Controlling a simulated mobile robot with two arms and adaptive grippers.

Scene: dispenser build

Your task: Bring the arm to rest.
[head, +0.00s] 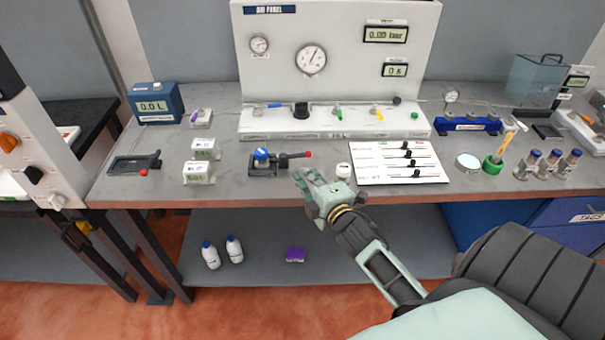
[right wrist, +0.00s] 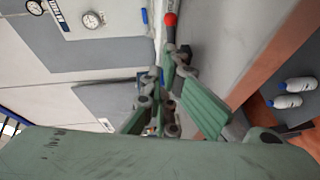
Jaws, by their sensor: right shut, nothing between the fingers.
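My right gripper (head: 312,184) is over the front edge of the grey bench (head: 225,165) in the head view, at the end of my right arm, which comes in from the lower right. It is shut and holds nothing. In the right wrist view its green fingers (right wrist: 165,95) show close up. A red tip (right wrist: 171,19) shows beyond the fingers in the right wrist view. My left gripper is not in view.
A gas panel (head: 340,80) stands behind. Small boxes (head: 198,174) stand to the left.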

